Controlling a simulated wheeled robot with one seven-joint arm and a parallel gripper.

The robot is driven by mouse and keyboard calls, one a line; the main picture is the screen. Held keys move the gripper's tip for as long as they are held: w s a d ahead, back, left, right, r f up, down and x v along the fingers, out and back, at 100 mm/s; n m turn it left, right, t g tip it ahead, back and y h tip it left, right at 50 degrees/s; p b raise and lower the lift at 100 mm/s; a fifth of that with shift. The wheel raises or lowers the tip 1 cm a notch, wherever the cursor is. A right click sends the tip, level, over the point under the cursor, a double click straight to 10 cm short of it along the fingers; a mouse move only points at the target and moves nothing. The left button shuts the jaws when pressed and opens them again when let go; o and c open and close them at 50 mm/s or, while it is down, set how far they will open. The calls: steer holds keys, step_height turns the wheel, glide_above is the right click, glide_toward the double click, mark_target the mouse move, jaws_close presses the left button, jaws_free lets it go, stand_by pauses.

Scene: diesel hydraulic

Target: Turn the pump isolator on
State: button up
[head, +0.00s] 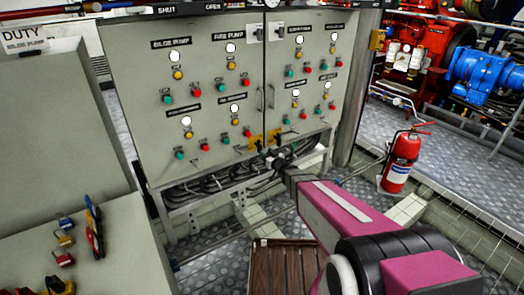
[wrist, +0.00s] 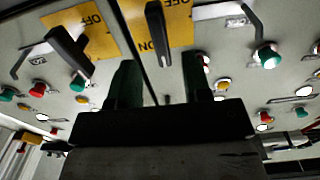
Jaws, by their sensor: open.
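Two yellow isolator plates with black handles sit low on the grey cabinet (head: 215,130), one on each side of the door seam. In the head view they are the left isolator (head: 256,142) and the right isolator (head: 274,137). The wrist view is upside down, showing one black handle (wrist: 68,48) slanted by OFF lettering and another handle (wrist: 158,30) nearly upright by OFF and ON lettering. I cannot read which is the pump's. My gripper (wrist: 160,80) is open and empty, its fingers short of the plates; in the head view it (head: 279,160) is just below them.
Green, red and amber buttons and white lamps cover the doors. Cables and a rail (head: 235,180) run under the cabinet. A red extinguisher (head: 399,162) stands to the right, a slatted wooden crate (head: 284,268) at the front. A grey console (head: 110,240) is at left.

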steer(key=shift+v, duration=1.95)
steer(key=v, duration=0.8)
steer(key=s+d+m+g+h, duration=0.3)
steer(key=d+m+g+h, duration=0.25)
steer(key=d+h, duration=0.65)
steer(key=s+d+r+m+g+y, duration=0.1)
steer(key=s+r+g+y, duration=0.1)
steer(key=s+g, duration=0.7)
steer(key=s, duration=0.6)
steer(key=shift+d, duration=0.2)
